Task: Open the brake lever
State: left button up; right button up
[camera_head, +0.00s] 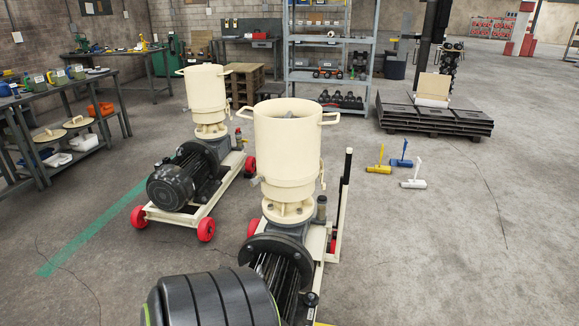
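The nearer cream pellet mill (288,150) stands in the middle of the view on a low wheeled frame. Neither of my grippers is in view.
A second pellet mill (205,95) on red wheels stands behind to the left. Yellow (379,164), blue (402,158) and white (413,179) tools lie on the floor to the right. A metal shelf (330,60) stands at the back.

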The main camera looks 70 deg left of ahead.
aim_at(335, 236)
jog(key=i+u, duration=0.25)
jog(key=u, duration=0.2)
jog(key=i+l+u, duration=0.2)
jog(key=u, duration=0.3)
jog(key=i+l+u, duration=0.2)
jog(key=u, duration=0.25)
jog(key=i+l+u, duration=0.15)
jog(key=l+u, duration=0.15)
jog(key=u, duration=0.15)
jog(key=i+l+u, duration=0.25)
jog(key=l+u, duration=0.2)
jog(key=l, duration=0.2)
jog(key=i, duration=0.05)
